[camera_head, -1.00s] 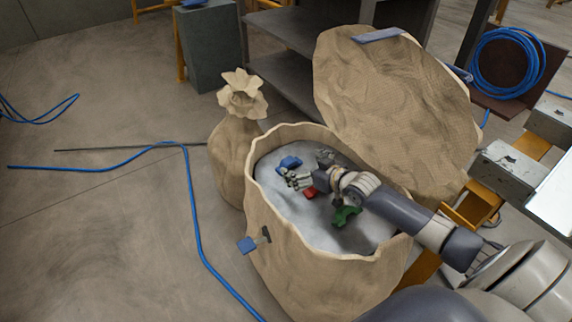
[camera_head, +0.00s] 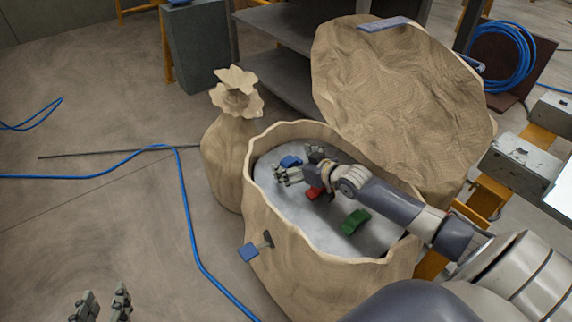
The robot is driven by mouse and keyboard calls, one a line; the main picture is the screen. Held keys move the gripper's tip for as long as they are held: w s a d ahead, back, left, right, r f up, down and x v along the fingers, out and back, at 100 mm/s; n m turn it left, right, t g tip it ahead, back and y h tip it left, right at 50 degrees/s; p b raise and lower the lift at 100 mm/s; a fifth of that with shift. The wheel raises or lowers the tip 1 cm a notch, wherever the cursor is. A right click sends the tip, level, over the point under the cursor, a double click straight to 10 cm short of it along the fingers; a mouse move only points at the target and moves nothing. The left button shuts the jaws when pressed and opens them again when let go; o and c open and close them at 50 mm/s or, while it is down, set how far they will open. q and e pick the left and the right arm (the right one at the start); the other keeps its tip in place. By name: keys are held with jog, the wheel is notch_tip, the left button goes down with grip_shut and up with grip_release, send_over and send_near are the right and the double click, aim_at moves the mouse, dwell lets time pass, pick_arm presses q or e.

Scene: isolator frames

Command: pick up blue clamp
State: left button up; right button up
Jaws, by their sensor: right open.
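The blue clamp (camera_head: 290,161) lies on the grey floor inside the open tan container (camera_head: 262,205), near its far left side. My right gripper (camera_head: 297,165) reaches into the container from the right. Its fingers are spread, one on the near side of the blue clamp and one to its right. I cannot tell whether they touch it. My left gripper (camera_head: 104,291) is at the bottom left edge of the view, above the floor outside the container, with its fingers apart and empty.
A red piece (camera_head: 313,192) lies under my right gripper, and a green piece (camera_head: 355,221) lies nearer the front. The container's raised lid (camera_head: 395,90) stands behind. A tied tan sack (camera_head: 226,150) stands left of it. A blue hose (camera_head: 187,215) crosses the floor.

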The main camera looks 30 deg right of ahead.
jog(key=c, duration=1.3)
jog(key=shift+r, duration=0.2)
